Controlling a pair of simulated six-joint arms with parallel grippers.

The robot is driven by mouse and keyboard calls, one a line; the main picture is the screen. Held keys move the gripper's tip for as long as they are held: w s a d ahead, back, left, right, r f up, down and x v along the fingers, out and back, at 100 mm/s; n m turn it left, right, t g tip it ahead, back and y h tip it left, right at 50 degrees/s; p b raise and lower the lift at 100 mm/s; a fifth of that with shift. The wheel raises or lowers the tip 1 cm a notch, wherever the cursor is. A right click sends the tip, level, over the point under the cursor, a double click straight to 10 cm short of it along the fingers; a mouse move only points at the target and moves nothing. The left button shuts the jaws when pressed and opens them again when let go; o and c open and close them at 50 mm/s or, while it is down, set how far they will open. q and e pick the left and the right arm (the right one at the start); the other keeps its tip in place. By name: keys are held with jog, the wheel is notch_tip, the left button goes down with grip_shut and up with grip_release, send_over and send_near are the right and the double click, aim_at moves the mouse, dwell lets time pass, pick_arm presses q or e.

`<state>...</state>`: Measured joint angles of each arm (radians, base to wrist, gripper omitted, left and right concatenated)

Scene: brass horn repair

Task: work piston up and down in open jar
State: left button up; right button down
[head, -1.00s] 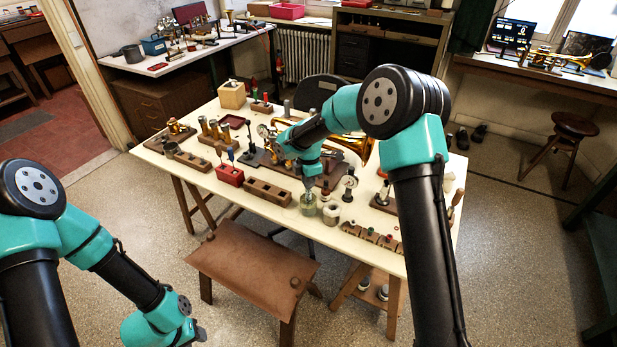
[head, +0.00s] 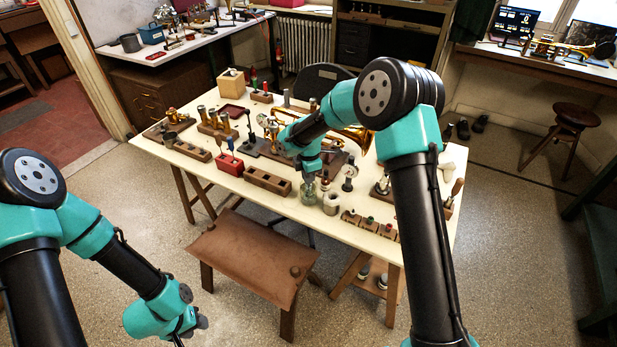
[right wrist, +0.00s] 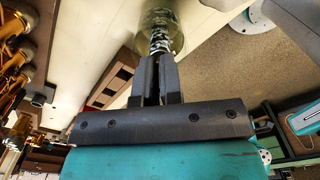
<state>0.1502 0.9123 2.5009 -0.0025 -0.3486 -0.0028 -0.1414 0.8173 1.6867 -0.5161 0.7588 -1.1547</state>
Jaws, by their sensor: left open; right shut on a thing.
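The open glass jar (head: 311,194) stands near the front edge of the workbench, with pale greenish contents. My right gripper (head: 309,177) is directly above it, pointing down. In the right wrist view the same gripper (right wrist: 154,66) is shut on the upper end of the metal piston (right wrist: 159,42). The piston's patterned lower part reaches into the round glass jar (right wrist: 175,28); its depth inside is hard to tell. In the head view the piston is mostly hidden by the gripper. My left gripper (head: 190,328) is open and empty, low at the left, away from the bench.
A pale hexagonal pot (head: 332,203) stands close to the right of the jar. A wooden slotted block (head: 267,180) is to its left, and a row of small wooden blocks (head: 370,225) lies to the right. A brass horn (head: 355,138) lies behind.

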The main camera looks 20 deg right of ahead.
jog(key=shift+r, duration=1.3)
jog(key=shift+f, duration=0.15)
jog(key=shift+f, duration=1.6)
jog(key=shift+r, duration=0.15)
jog(key=shift+r, duration=1.6)
jog(key=shift+f, duration=0.15)
jog(key=shift+f, duration=1.55)
jog(key=shift+r, duration=0.1)
